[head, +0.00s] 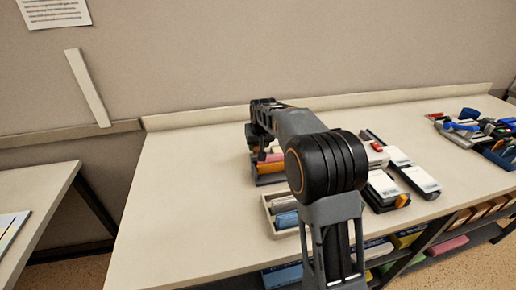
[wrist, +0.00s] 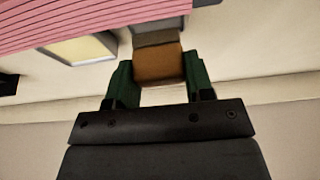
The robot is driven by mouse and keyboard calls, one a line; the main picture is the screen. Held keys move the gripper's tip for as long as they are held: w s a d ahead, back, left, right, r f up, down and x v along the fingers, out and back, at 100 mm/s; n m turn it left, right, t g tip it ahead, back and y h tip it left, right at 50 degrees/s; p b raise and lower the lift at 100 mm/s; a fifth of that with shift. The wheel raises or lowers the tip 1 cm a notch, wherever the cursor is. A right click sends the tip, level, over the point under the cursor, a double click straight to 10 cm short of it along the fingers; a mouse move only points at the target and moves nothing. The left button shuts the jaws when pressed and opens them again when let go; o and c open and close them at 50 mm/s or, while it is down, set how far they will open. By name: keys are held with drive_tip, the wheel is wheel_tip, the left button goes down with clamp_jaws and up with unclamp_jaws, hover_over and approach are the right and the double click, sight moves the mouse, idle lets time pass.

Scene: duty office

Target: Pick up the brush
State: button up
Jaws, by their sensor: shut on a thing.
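My gripper (wrist: 160,74) shows in the wrist view with its two green fingers on either side of a brown, block-like thing with a grey part beyond it. I take this for the brush (wrist: 159,64); only its near end shows clearly. The fingers are shut on it. In the head view my arm reaches over the desk and hides the fingertips and most of what is around them. I cannot tell there how high the brush is above the desk.
A pale tray (head: 269,222) with grey and blue blocks stands near my arm. White-topped boxes (head: 421,179) are to the right, with loose tools (head: 466,127) farther right. The desk's left side (head: 185,200) is clear.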

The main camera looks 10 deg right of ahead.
drive_tip(key=s+d+r+b, duration=0.1)
drive_tip(key=s+d+r, duration=0.4)
drive_tip(key=s+r, duration=0.5)
drive_tip(key=s, duration=0.2)
drive_tip(key=shift+s+d+r, duration=0.4)
drive_tip(key=o, duration=0.3)
drive_tip(key=shift+c, duration=1.2)
